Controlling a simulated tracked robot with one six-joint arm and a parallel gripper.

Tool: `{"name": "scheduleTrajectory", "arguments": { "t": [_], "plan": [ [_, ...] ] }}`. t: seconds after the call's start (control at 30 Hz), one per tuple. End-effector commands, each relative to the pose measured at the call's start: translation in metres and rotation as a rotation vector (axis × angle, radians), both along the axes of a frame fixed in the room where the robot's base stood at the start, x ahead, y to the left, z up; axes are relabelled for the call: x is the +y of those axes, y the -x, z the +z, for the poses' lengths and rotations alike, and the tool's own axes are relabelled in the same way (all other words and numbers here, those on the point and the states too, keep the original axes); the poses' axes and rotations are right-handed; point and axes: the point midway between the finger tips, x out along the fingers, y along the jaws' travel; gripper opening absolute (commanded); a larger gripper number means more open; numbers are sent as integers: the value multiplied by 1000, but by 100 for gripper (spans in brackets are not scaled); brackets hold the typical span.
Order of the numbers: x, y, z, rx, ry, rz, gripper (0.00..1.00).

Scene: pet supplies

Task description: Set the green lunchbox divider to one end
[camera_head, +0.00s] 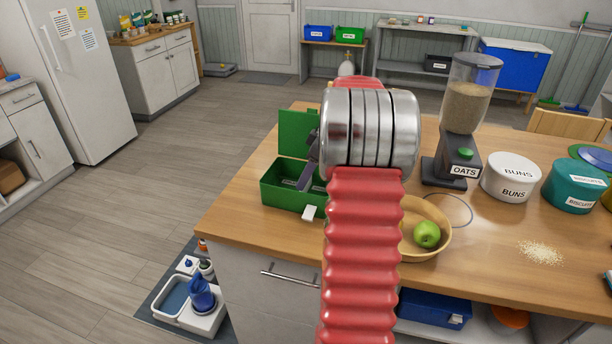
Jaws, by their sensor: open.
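The green lunchbox (284,196) stands near the left edge of the wooden table, its green lid (297,131) raised at the back. A white latch (309,212) shows at its front. The divider cannot be made out clearly inside the box. My gripper (306,178) is dark and partly hidden behind my arm's silver joint. It is at the right part of the lunchbox opening, open. Whether its fingers are around or touching anything is hidden. My red arm covers the box's right side.
A wooden bowl (435,241) with a green apple (426,235) stands right of my arm. Behind it are an oats dispenser (464,140), a white buns canister (511,178) and a teal biscuits canister (574,188). Spilled grains (541,252) lie at the right. The table's front-left strip is clear.

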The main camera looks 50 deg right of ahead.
Motion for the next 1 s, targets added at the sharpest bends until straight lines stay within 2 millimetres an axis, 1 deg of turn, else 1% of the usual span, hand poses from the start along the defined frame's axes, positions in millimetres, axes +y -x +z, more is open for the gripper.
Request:
{"name": "scheduleTrajectory", "arguments": {
  "t": [0.1, 0.33, 0.37, 1.0],
  "plan": [
    [1, -1, -3, 0, 0, 0, 53],
    [1, -1, -4, 0, 0, 0, 53],
    [1, -1, -4, 0, 0, 0, 52],
    [1, -1, -4, 0, 0, 0, 7]
  ]
}}
